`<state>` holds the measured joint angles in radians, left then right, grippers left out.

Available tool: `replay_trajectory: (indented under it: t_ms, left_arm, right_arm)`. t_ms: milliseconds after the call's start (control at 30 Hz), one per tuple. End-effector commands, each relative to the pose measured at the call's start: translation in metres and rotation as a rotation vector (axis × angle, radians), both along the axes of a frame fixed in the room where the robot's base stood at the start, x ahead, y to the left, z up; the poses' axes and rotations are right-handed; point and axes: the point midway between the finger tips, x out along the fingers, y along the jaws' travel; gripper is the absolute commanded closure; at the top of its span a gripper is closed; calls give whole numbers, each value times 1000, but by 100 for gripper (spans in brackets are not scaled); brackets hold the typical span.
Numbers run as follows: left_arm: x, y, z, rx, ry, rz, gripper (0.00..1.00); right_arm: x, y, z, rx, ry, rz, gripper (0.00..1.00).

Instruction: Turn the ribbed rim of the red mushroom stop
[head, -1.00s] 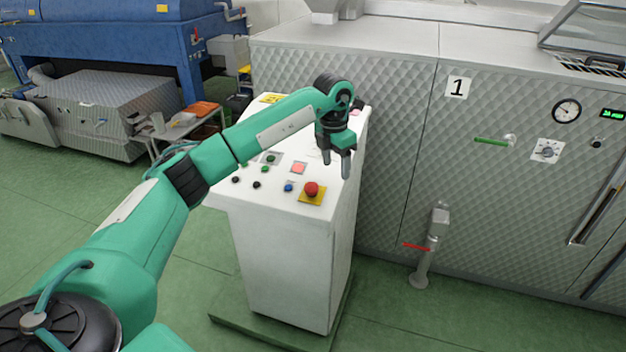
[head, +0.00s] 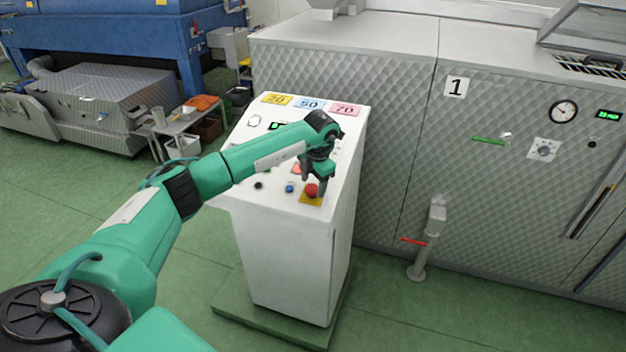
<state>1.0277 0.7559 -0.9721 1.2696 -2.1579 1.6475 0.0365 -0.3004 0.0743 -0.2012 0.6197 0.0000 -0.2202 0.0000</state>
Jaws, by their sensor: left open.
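The red mushroom stop (head: 311,190) sits on a yellow plate (head: 311,200) near the front right corner of the white console's sloped top. My left gripper (head: 313,188) reaches in from the left and points down at the stop. Its fingers are open, one on the left of the red cap and one on its right. The fingers hide part of the cap and its rim. I cannot tell whether they touch it. My right gripper is not in view.
The white console (head: 290,255) also carries a blue button (head: 289,188), a black button (head: 259,185) and coloured number labels (head: 309,104). A quilted metal machine (head: 400,130) stands close behind on the right. A small side table (head: 185,120) stands left. Green floor lies open in front.

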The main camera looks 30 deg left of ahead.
Motion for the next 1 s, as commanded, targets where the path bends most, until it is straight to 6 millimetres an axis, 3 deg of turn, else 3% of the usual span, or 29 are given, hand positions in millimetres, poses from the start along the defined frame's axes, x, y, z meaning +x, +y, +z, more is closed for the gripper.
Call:
replay_trajectory:
  t_ms: [433, 667, 1000]
  left_arm:
    - [1, 1, -12, 0, -1, -1, 41]
    - [1, 1, -12, 0, -1, -1, 86]
    - [0, 2, -14, 14, 2, -46, 86]
  right_arm:
    - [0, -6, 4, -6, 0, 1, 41]
    - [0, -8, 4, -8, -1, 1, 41]
    - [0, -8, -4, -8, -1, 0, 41]
